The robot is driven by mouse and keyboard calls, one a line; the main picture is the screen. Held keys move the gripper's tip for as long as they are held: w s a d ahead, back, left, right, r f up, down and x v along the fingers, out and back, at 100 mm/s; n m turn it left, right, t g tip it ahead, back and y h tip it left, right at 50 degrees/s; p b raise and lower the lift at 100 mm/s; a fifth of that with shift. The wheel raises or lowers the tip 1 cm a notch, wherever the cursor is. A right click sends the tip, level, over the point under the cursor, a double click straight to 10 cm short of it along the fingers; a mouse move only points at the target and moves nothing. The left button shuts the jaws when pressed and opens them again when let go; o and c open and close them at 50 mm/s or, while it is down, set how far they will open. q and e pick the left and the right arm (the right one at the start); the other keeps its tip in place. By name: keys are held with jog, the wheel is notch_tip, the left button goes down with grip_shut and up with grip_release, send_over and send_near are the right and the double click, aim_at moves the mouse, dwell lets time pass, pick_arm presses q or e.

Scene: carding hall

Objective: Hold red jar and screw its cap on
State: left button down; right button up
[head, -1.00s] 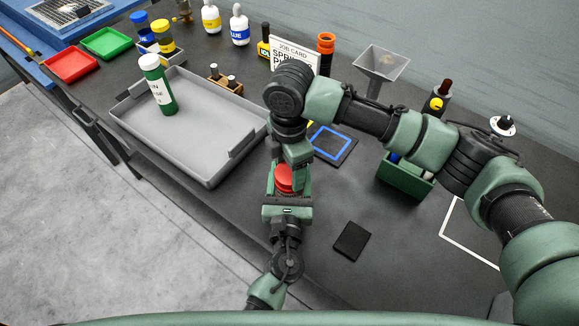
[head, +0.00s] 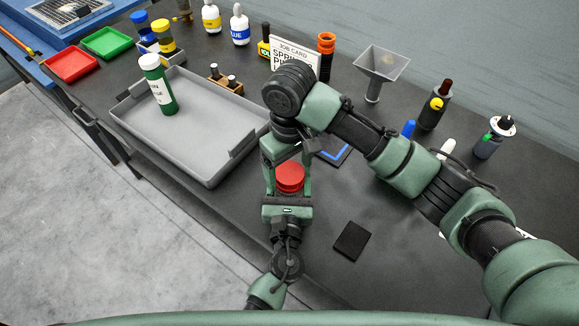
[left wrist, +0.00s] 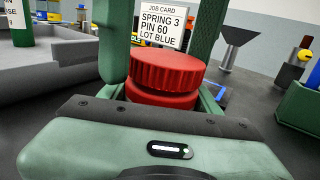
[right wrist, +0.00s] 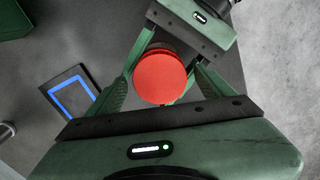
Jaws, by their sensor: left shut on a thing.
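My left gripper (head: 287,190) is shut on the red jar (left wrist: 158,97), holding it upright above the dark bench; its fingers also show in the left wrist view. A wide red cap (left wrist: 167,72) with a ridged edge sits on top of the jar, looking slightly tilted; I cannot tell how far it is threaded. From above, the cap is a round red disc (right wrist: 160,77) that hides most of the jar. My right gripper (right wrist: 165,70) points down over the jar. Its fingers are spread on either side of the cap, open, with no clear grip on it.
A job card (head: 290,52), a funnel (head: 380,65) and several bottles stand behind. A black pad (head: 351,240) lies on clear bench to the right, near a blue-framed mat (right wrist: 70,92).

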jog(key=shift+r, duration=2.25)
jog(key=shift+c, duration=0.4)
